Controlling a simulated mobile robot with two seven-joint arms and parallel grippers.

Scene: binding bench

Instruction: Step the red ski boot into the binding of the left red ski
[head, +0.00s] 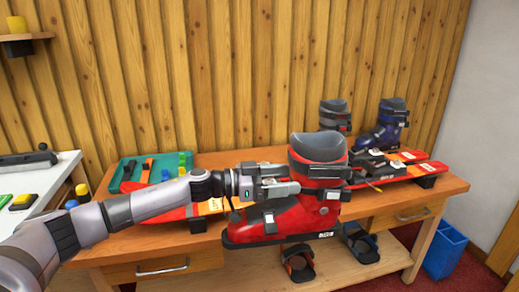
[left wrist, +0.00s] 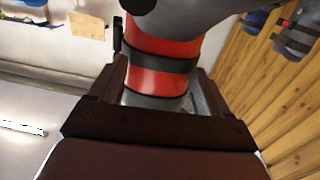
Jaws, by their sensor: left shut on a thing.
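The red ski boot (head: 290,208) with a grey liner cuff is upright, held above the front of the wooden bench. My left gripper (head: 285,185) is shut on the boot's upper shaft. In the left wrist view the red shaft (left wrist: 160,85) with its black strap is between my left fingers (left wrist: 155,105). Red skis (head: 410,163) lie on the bench with dark bindings (head: 375,161) on them; part of a red ski (head: 172,212) also shows at left behind my arm. The boot hides the skis' middle. My right gripper is not in view.
A blue-purple boot (head: 384,130) and a grey-red boot (head: 335,114) stand at the back of the bench (head: 440,190). A teal tool tray (head: 128,174) is at the back left. A blue bin (head: 444,250) stands at right.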

